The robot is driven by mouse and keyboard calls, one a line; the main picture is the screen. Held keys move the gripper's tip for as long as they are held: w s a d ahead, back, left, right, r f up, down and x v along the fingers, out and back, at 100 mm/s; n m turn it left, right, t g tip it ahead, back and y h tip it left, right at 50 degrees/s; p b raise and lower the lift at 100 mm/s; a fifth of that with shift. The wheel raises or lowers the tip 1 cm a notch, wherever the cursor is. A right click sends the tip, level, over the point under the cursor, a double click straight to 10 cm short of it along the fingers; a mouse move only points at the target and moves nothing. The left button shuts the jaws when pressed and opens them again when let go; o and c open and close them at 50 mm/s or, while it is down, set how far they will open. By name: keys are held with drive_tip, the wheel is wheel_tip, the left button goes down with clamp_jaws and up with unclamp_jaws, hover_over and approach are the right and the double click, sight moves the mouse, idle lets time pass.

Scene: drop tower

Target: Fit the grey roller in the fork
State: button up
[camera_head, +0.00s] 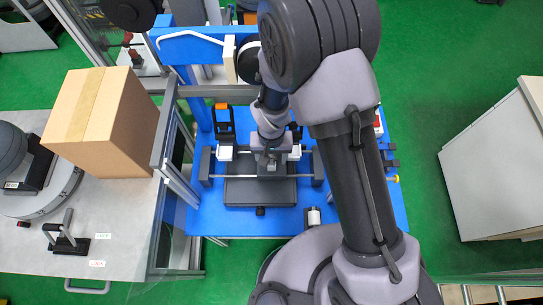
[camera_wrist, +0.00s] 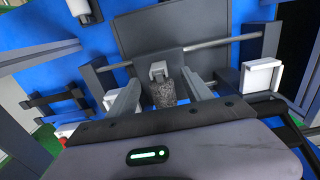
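My gripper (camera_head: 270,166) points down over the middle of the blue bench. In the wrist view its two pale fingers (camera_wrist: 162,82) stand apart, with visible gaps to what lies between them. A dark grey speckled piece (camera_wrist: 163,96), which looks like the grey roller, shows between the fingers; its lower end is hidden by the gripper body. Just beyond it is a small light grey piece (camera_wrist: 158,70) with a notch, by the cross rod, possibly the fork. I cannot tell whether the roller touches it. In the head view my gripper hides most of both.
A dark plate (camera_head: 260,192) lies under the cross rod (camera_wrist: 222,41). White blocks (camera_head: 225,152) stand on both sides of my gripper. A small white cylinder (camera_head: 313,216) stands on the blue bench (camera_head: 225,222). A cardboard box (camera_head: 100,120) is on the left table.

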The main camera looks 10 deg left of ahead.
wheel_tip(320, 180, up, 18)
drive_tip(key=p, duration=0.5)
drive_tip(key=shift+f, duration=0.25)
